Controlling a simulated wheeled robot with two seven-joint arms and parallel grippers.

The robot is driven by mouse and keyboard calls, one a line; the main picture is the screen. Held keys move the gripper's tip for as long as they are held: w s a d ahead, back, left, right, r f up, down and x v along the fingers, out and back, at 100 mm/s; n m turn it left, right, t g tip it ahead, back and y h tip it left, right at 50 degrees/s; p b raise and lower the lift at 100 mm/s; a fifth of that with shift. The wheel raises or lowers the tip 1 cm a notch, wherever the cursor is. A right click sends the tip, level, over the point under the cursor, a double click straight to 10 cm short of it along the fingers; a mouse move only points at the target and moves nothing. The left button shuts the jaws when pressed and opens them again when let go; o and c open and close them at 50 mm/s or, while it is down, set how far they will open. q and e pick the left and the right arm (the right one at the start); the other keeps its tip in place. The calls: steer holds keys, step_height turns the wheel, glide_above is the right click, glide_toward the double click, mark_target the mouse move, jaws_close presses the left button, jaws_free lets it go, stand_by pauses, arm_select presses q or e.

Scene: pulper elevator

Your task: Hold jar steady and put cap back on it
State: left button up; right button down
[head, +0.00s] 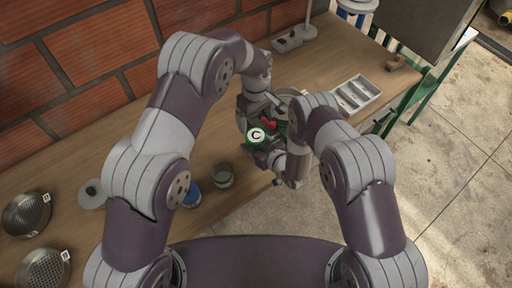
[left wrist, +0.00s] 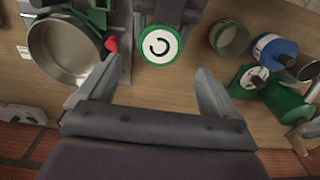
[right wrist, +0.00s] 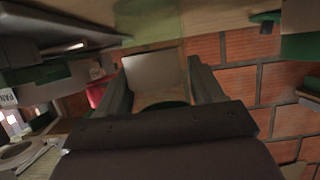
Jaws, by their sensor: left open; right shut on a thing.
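A green cap (head: 256,136) with a white top and a black curved mark stands out in the head view. It also shows in the left wrist view (left wrist: 158,45), in front of my left gripper (left wrist: 157,78), whose fingers are apart and empty. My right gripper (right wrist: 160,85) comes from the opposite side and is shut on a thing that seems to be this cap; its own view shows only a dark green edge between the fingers. An open, empty round container (head: 222,176), perhaps the jar, stands on the table; it shows in the left wrist view (left wrist: 229,40) too.
A blue can (head: 192,195) stands beside the container. A steel pan (left wrist: 65,52) with a red lever (left wrist: 112,44) is close to my left gripper. Strainers (head: 25,213) lie at the left, a compartment tray (head: 355,95) at the right. A brick wall (head: 80,75) borders the table.

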mark_target(256, 135)
arm_select(q)
step_height(256, 135, down, 8)
steer(key=shift+r, duration=0.15)
stand_by(0.3)
steer(key=c, duration=1.1)
steer(key=m, duration=0.6)
steer(key=shift+m, duration=0.3)
steer(key=o, duration=1.2)
steer(key=shift+c, duration=0.2)
steer(key=shift+r, duration=2.3)
